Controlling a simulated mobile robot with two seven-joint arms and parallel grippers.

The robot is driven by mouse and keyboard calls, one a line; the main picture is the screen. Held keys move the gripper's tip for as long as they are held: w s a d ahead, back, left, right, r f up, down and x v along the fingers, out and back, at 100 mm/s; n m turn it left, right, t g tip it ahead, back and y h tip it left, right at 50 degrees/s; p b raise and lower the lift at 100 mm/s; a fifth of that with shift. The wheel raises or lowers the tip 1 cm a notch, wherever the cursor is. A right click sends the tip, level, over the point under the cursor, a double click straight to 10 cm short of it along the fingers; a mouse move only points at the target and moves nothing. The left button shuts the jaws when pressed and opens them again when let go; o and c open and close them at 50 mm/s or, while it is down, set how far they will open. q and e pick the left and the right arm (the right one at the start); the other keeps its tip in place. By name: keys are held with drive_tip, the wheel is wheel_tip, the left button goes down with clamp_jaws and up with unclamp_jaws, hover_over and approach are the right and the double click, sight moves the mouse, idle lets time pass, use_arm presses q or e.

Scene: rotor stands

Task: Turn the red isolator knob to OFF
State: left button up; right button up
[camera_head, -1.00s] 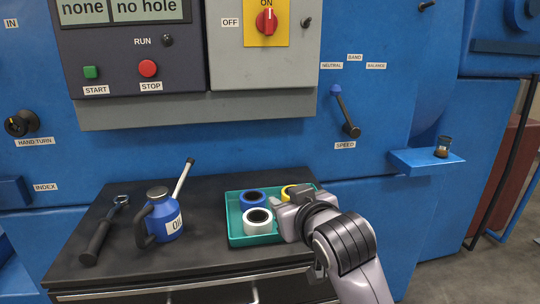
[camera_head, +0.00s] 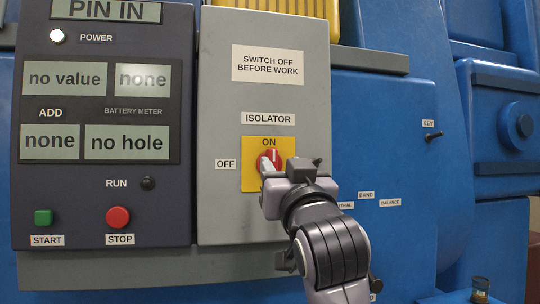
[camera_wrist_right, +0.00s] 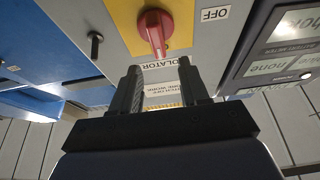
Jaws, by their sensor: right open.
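The red isolator knob (camera_head: 274,155) sits on a yellow plate (camera_head: 252,182) on the grey cabinet, with ON above it and OFF to its left. In the right wrist view the knob (camera_wrist_right: 155,30) shows its grip lined up towards the ISOLATOR label, on the ON side. My right gripper (camera_head: 268,168) is in front of the knob and hides its lower part in the head view. In the wrist view the gripper (camera_wrist_right: 159,66) is open, its two fingers apart and empty, with the knob just beyond the tips. My left gripper is not in view.
A dark display panel (camera_head: 100,180) with a green START button (camera_head: 43,217) and a red STOP button (camera_head: 118,217) is at left. A small dark peg (camera_head: 318,161) sticks out right of the plate. A key (camera_head: 433,135) is further right.

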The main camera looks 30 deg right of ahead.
sight(274, 153)
drive_tip(key=shift+w+d+r, duration=0.1)
drive_tip(key=shift+w+r, duration=0.2)
drive_tip(key=shift+r, duration=0.05)
drive_tip(key=p+x, duration=0.2)
drive_tip(key=x, duration=0.2)
drive_tip(key=shift+w+r, duration=0.1)
drive_tip(key=shift+w+d+r, duration=0.15)
drive_tip(key=shift+w, duration=0.45)
clamp_jaws()
